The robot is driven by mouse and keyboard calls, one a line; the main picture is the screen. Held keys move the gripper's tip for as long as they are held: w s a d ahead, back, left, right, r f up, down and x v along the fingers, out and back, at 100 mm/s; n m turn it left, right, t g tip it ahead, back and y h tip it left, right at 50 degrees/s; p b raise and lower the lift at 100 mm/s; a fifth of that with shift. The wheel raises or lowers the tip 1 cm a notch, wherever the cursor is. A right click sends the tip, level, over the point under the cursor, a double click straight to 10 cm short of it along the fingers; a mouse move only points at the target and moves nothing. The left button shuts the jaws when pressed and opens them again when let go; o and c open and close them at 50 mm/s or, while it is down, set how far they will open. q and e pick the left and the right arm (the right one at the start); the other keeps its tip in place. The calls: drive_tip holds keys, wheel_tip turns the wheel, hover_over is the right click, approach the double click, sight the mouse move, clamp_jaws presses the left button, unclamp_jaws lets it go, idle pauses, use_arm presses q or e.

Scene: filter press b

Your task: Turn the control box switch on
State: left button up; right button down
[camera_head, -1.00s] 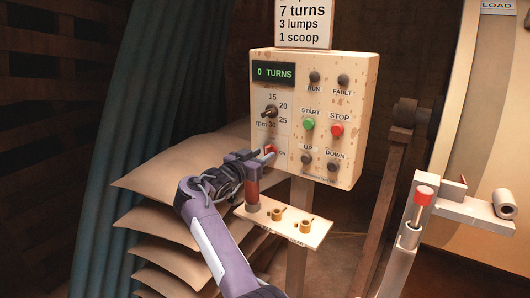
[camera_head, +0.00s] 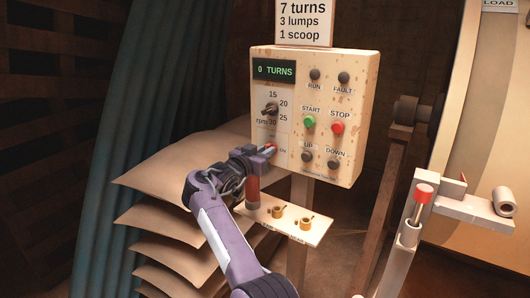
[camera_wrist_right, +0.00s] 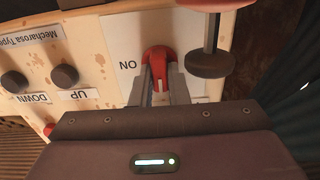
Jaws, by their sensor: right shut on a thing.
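The control box (camera_head: 355,100) is a cream, rust-spotted panel on a post. Its red switch (camera_head: 271,147) is at the lower left of its face, largely covered by my right gripper (camera_head: 266,152). In the right wrist view, the two fingers of the gripper (camera_wrist_right: 159,88) are closed on the lever of the red switch (camera_wrist_right: 157,55), next to an "ON" label that appears upside down. Whether the switch is on or off cannot be told. My left gripper is not in view.
A small shelf (camera_head: 290,232) below the box holds a red-handled tool (camera_head: 252,188), close beside my gripper, and brass scoops (camera_head: 304,223). A red-topped lever (camera_head: 423,193) stands at the right.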

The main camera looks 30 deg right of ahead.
use_arm(q)
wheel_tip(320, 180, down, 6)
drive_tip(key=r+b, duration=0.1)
drive_tip(key=b, duration=0.4)
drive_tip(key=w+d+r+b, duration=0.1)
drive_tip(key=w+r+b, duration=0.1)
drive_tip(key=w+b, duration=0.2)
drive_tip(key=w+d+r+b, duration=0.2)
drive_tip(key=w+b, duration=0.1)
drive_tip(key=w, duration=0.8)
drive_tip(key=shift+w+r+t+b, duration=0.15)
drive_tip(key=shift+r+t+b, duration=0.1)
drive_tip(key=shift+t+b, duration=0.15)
use_arm(e)
drive_tip(key=shift+s+f+m, duration=0.1)
drive_tip(key=shift+f+m, duration=0.1)
drive_tip(key=shift+m, duration=4.3)
drive_tip(key=shift+s+f+m, duration=0.1)
drive_tip(key=shift+f+m, duration=0.05)
drive_tip(key=shift+m, duration=4.35)
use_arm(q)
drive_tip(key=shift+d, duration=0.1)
use_arm(e)
drive_tip(key=c, duration=1.4)
unclamp_jaws()
drive_tip(key=shift+r, duration=0.1)
